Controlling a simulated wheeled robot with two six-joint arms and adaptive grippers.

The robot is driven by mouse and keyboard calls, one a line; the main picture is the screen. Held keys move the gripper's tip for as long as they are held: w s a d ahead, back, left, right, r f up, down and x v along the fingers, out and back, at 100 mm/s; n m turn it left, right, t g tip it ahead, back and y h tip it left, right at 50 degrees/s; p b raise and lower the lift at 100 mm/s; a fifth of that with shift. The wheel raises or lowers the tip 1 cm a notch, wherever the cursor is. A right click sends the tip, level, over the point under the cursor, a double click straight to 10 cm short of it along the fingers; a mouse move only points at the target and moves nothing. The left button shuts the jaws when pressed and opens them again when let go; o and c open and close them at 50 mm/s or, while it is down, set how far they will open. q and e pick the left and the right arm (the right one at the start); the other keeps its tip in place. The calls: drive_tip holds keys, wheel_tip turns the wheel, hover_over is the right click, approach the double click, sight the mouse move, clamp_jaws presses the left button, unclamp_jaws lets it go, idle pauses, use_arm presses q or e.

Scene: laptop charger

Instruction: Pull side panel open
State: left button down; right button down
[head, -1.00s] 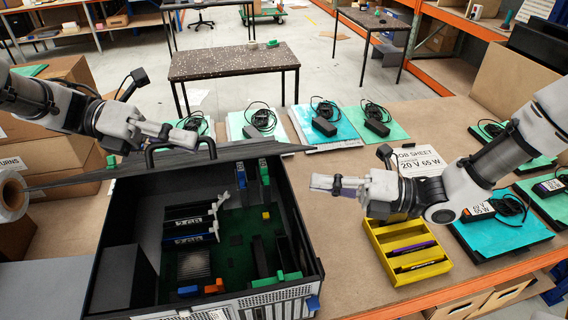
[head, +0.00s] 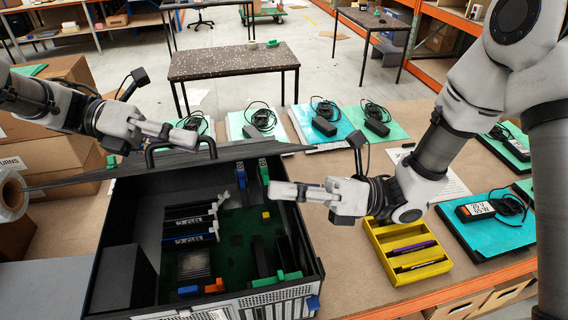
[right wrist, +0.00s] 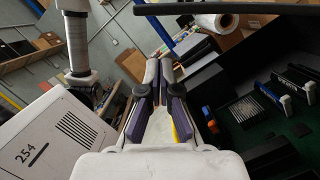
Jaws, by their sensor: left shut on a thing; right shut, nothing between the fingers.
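The open computer case (head: 309,240) sits on the workbench, its boards and slots visible from above. Its dark side panel (head: 95,172) stands along the far side, seen nearly edge-on, with a black handle (head: 212,148) on it. My left gripper (head: 190,142) is shut on the handle. My right gripper (head: 274,191) is shut and empty, above the inside of the case near its right wall. In the right wrist view my right gripper (right wrist: 166,68) points past the case interior (right wrist: 255,105), and a dark bar, apparently the handle (right wrist: 220,8), crosses the top.
A yellow tray (head: 378,252) with dark slim items lies right of the case. Chargers on coloured folders (head: 492,245) line the bench's right and back. A white roll (head: 12,195) and cardboard boxes (head: 62,145) stand at left. A job sheet (head: 455,188) is partly hidden by my right arm.

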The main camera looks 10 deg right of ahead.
drive_tip(key=shift+w+d+r, duration=0.1)
drive_tip(key=shift+w+r, duration=0.45)
drive_tip(key=shift+r, duration=0.2)
drive_tip(key=shift+w+d+r, duration=0.1)
drive_tip(key=shift+w+r, duration=0.45)
drive_tip(key=shift+r, duration=0.2)
